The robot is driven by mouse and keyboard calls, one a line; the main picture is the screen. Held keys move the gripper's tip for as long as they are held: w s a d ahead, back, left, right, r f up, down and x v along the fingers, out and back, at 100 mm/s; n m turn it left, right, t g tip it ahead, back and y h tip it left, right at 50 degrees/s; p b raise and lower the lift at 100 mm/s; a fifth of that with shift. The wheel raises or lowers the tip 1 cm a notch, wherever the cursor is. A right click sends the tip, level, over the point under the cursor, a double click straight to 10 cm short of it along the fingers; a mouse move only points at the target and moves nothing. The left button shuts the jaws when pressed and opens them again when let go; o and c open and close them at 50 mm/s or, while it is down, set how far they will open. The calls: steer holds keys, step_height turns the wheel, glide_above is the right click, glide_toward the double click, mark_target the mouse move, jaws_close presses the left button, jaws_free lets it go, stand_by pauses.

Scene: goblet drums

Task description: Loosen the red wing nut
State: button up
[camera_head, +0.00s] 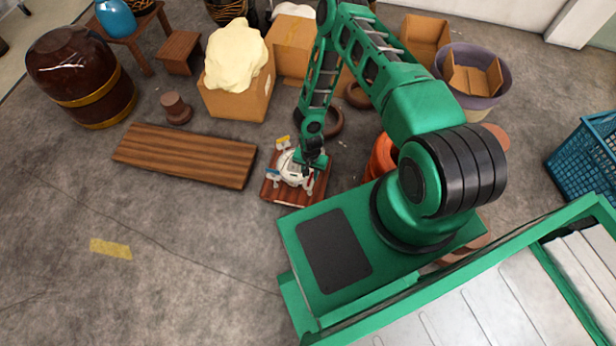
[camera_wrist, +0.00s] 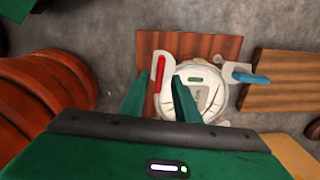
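The red wing nut (camera_wrist: 160,72) shows in the wrist view, on a pale bracket at the edge of the white drum (camera_wrist: 208,82). My gripper (camera_wrist: 159,80) is open, with one green finger on each side of the nut in the picture. I cannot tell whether either finger touches it. A blue wing nut (camera_wrist: 251,78) sticks out on the drum's right side. In the head view the white drum (camera_head: 288,170) sits on a small brown board (camera_head: 285,195), partly covered by my gripper (camera_head: 312,163). A yellow wing nut (camera_head: 283,142) and the blue one (camera_head: 272,174) show there; the red one is hard to make out.
A wooden plank (camera_head: 185,154) lies left of the board. Cardboard boxes (camera_head: 237,95) stand behind, and an orange-red ribbed object (camera_head: 381,157) is close on the right. A blue crate (camera_head: 588,155) stands far right. The floor at front left is clear.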

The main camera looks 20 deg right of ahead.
steer(key=shift+f, duration=0.85)
jaws_close()
steer(key=shift+a, duration=0.25)
steer(key=shift+d, duration=0.1)
